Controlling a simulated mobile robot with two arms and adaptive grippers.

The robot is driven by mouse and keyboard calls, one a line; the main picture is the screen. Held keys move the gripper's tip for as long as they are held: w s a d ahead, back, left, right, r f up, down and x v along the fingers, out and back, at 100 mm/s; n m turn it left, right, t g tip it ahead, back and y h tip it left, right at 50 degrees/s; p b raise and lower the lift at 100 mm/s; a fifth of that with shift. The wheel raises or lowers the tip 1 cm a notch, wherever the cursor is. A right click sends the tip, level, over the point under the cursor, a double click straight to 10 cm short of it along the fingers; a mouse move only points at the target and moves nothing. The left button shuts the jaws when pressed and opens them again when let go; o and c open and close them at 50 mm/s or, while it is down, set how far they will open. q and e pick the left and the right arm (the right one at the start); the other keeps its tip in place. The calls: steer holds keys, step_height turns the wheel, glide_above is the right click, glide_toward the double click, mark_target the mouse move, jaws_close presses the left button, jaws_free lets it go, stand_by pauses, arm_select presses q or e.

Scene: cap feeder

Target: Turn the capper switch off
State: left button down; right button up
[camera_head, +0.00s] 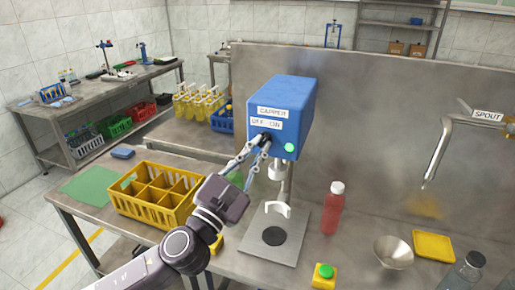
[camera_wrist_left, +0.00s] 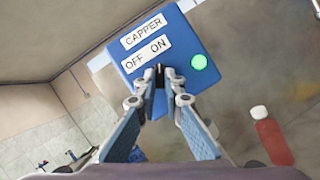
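The blue capper box (camera_head: 296,100) has a label CAPPER and labels OFF and ON on its front. A green light (camera_head: 289,147) glows on that face, and it also shows in the wrist view (camera_wrist_left: 199,62). The small dark capper switch (camera_head: 267,137) sits below the labels and is mostly hidden by my fingers. My left gripper (camera_head: 263,142) is at the box front, and its fingertips (camera_wrist_left: 161,75) are drawn close together around the switch. Which way the switch points is hard to tell. My right gripper is not in view.
Below the capper is a steel plate (camera_head: 262,249) with a black disc. A red bottle (camera_head: 332,208) stands to its right. A yellow crate (camera_head: 140,207) is left of my arm. A green button on a yellow box (camera_head: 324,277), a funnel (camera_head: 393,251) and a yellow tray (camera_head: 434,246) lie right.

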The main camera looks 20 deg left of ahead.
arm_select(q)
steer(key=shift+n, duration=0.3)
steer(key=shift+d+n+t+y+b, duration=0.1)
steer(key=shift+n+t+y+b, duration=0.25)
steer(key=shift+n+y, duration=0.6)
steer(key=n+y, duration=0.1)
steer(key=n, duration=0.2)
steer(key=n+y, duration=0.1)
steer(key=n, duration=0.2)
steer(key=shift+d+r+t+y+b, duration=0.15)
steer(key=shift+t+y+b, duration=0.1)
steer(key=shift+t+b, duration=0.15)
steer(key=n+y, duration=0.2)
steer(key=n, duration=0.3)
steer(key=shift+d, duration=0.15)
steer(key=shift+d+r+n+g+y, duration=0.15)
steer(key=shift+n+g+y, duration=0.4)
steer(key=shift+n+y, duration=1.1)
steer(key=shift+n+h, duration=0.35)
steer(key=shift+n, duration=0.15)
steer(key=c, duration=2.2)
jaws_free()
steer(key=shift+o, duration=0.8)
steer(key=shift+f, duration=0.2)
steer(key=shift+w, duration=0.1)
